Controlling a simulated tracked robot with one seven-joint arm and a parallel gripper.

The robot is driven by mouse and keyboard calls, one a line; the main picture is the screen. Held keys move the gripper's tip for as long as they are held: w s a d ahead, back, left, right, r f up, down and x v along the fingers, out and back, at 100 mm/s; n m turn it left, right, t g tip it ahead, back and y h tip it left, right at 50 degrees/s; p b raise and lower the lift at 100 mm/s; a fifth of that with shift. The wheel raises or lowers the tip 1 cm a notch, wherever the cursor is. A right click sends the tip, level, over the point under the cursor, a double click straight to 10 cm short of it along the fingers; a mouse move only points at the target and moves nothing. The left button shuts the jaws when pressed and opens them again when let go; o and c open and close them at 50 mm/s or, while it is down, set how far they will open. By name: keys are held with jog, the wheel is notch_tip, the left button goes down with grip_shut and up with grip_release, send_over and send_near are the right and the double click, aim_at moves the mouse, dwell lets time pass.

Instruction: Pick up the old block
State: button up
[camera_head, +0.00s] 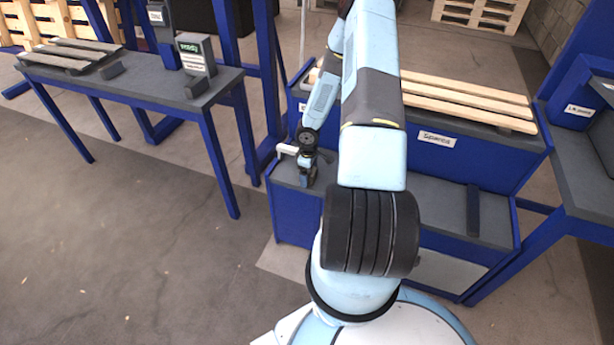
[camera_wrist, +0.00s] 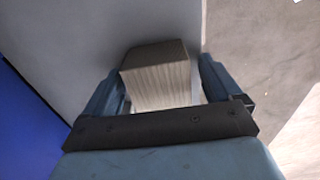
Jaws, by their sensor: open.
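A worn grey-brown wooden block (camera_wrist: 160,80) stands between the two fingers of my gripper (camera_wrist: 161,66) in the wrist view. The fingers are open, one on each side of the block, with a visible gap at the right finger. Whether the left finger touches it I cannot tell. In the head view my gripper (camera_head: 308,176) is low over the left end of the grey-topped blue bench (camera_head: 420,197). The block cannot be made out clearly there.
A box labelled Spares (camera_head: 436,139) holding pale planks (camera_head: 470,95) rises behind the bench. A dark strip (camera_head: 473,210) lies at its right. A left table (camera_head: 150,85) bears weathered boards (camera_head: 70,57) and a sign (camera_head: 195,55). The floor at left is clear.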

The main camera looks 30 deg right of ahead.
jog(key=shift+c, duration=0.3)
jog(key=c, duration=1)
jog(key=shift+r, duration=0.1)
